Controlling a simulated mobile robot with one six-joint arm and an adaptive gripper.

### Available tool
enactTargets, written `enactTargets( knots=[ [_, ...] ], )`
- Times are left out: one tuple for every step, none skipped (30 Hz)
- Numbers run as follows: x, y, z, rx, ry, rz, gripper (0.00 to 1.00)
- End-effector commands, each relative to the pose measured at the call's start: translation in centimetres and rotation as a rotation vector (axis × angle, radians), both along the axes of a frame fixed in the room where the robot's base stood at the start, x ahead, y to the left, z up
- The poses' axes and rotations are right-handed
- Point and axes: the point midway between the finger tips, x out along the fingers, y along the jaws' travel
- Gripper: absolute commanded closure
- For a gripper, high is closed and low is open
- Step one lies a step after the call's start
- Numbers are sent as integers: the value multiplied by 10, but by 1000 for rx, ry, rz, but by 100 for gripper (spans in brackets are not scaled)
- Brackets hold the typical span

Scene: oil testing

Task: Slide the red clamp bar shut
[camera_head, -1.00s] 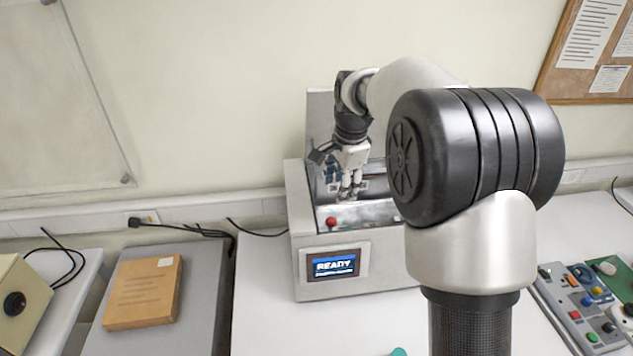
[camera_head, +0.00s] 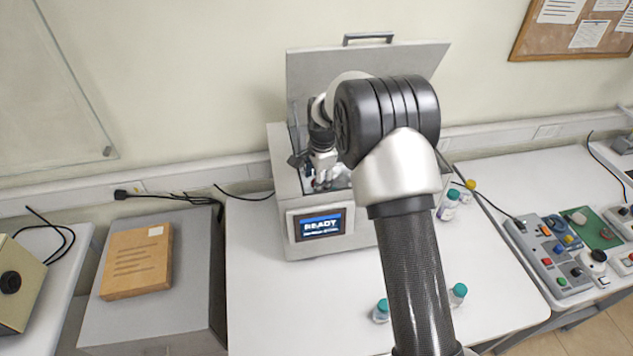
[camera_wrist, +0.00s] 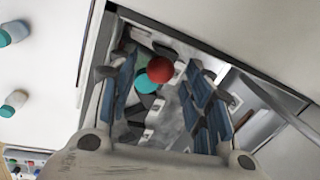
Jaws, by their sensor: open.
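The red ball knob (camera_wrist: 159,69) of the clamp bar shows in the wrist view between the fingers of my gripper (camera_wrist: 162,90). A teal cap (camera_wrist: 146,83) is right beside it, partly covered by the knob. The rest of the bar cannot be made out. The fingers are open, one on each side, with visible gaps to the knob. In the head view my gripper (camera_head: 322,182) points down into the open chamber of the white tester (camera_head: 284,180), near its front edge, and mostly hides the knob.
The tester's lid (camera_head: 310,72) stands open behind my arm. Its screen (camera_head: 320,225) reads READY. Teal-capped bottles (camera_head: 381,311) stand on the white table (camera_head: 265,310), with others to the right. A cardboard box (camera_head: 137,262) lies on the grey bench at left. Chamber walls surround my gripper closely.

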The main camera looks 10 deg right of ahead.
Motion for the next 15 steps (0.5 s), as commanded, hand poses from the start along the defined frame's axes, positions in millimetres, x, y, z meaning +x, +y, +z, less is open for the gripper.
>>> enactTargets(
  knots=[
    [1, 1, -8, 0, 1, 0, 54],
    [2, 1, -11, 0, 1, 0, 54],
    [3, 1, -15, 0, 0, 0, 54],
    [4, 1, -17, 0, 0, 0, 54],
    [4, 1, -20, 0, 1, 0, 54],
    [4, 1, -22, 0, 1, 0, 54],
    [5, 1, -23, 0, 0, 0, 54],
    [5, 1, -24, 0, 0, 0, 54],
    [5, 1, -25, 0, -1, 0, 54],
    [5, 1, -25, 0, -1, 0, 54],
    [5, 1, -25, 0, -1, 0, 54],
    [5, 1, -26, 0, -2, 0, 54],
    [5, 1, -26, 0, -2, 0, 54],
    [5, 1, -25, 0, -1, 0, 54],
    [5, 1, -25, 0, -1, 0, 54]
  ],
)
